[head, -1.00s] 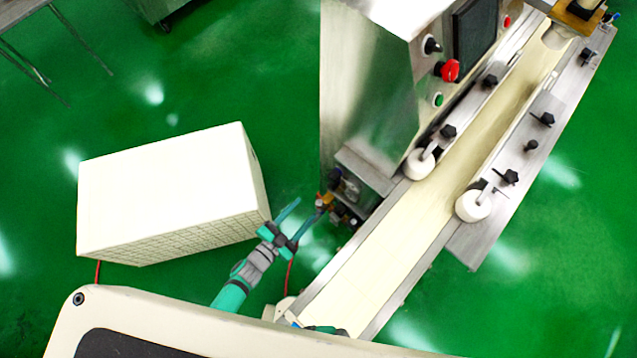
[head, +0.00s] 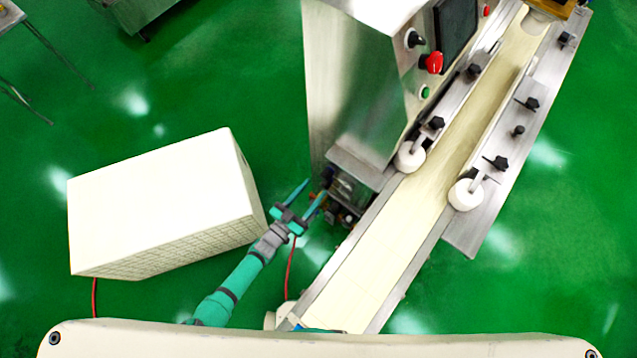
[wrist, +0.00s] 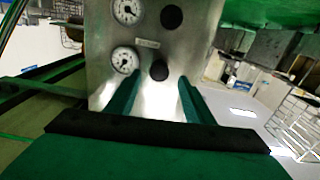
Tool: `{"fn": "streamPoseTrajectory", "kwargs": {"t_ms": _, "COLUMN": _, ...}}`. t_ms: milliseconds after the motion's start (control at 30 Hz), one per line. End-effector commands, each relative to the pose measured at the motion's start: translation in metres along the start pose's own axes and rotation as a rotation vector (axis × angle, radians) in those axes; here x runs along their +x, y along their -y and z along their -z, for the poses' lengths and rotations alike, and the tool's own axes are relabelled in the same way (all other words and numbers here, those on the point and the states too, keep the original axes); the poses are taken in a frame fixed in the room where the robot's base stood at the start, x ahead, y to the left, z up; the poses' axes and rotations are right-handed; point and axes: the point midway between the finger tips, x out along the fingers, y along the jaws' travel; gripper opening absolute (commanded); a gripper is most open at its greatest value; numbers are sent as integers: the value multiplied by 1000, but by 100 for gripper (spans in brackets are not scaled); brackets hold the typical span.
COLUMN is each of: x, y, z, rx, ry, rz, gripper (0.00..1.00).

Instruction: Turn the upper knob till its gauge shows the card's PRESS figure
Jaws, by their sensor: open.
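In the wrist view a metal panel carries two round white gauges, one higher (wrist: 127,10) and one lower (wrist: 125,60), each with a black knob to its right. The higher knob (wrist: 171,17) is near the top edge; the lower knob (wrist: 158,70) lies in line between my fingertips. My gripper (wrist: 160,80) is open and empty, its teal fingers pointing at the panel; contact cannot be told. In the head view my gripper (head: 313,190) is beside the small metal box (head: 357,167) at the machine's foot. The gauge readings are too small to read. No readable card shows.
A small label plate (wrist: 147,43) sits between the gauge rows, unreadable. In the head view a pale conveyor belt (head: 410,215) runs right of the box. A large white box (head: 155,195) stands left of my arm. Green floor is free between them.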

Motion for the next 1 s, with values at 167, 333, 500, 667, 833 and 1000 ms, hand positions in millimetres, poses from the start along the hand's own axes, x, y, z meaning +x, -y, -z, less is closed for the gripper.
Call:
{"fn": "streamPoseTrajectory", "kwargs": {"t_ms": 167, "x": 26, "y": -1, "z": 0, "rx": 0, "ry": 0, "rz": -2, "gripper": 48}}
{"fn": "streamPoseTrajectory", "kwargs": {"t_ms": 333, "x": 37, "y": -1, "z": 0, "rx": 0, "ry": 1, "rz": 0, "gripper": 48}}
{"fn": "streamPoseTrajectory", "kwargs": {"t_ms": 500, "x": 39, "y": 0, "z": 0, "rx": 0, "ry": 1, "rz": 1, "gripper": 48}}
{"fn": "streamPoseTrajectory", "kwargs": {"t_ms": 667, "x": 39, "y": 0, "z": 0, "rx": 0, "ry": 1, "rz": 1, "gripper": 45}}
{"fn": "streamPoseTrajectory", "kwargs": {"t_ms": 833, "x": 38, "y": 0, "z": 0, "rx": 0, "ry": 1, "rz": 1, "gripper": 6}}
{"fn": "streamPoseTrajectory", "kwargs": {"t_ms": 1000, "x": 38, "y": 0, "z": 0, "rx": 16, "ry": 0, "rz": 1, "gripper": 6}}
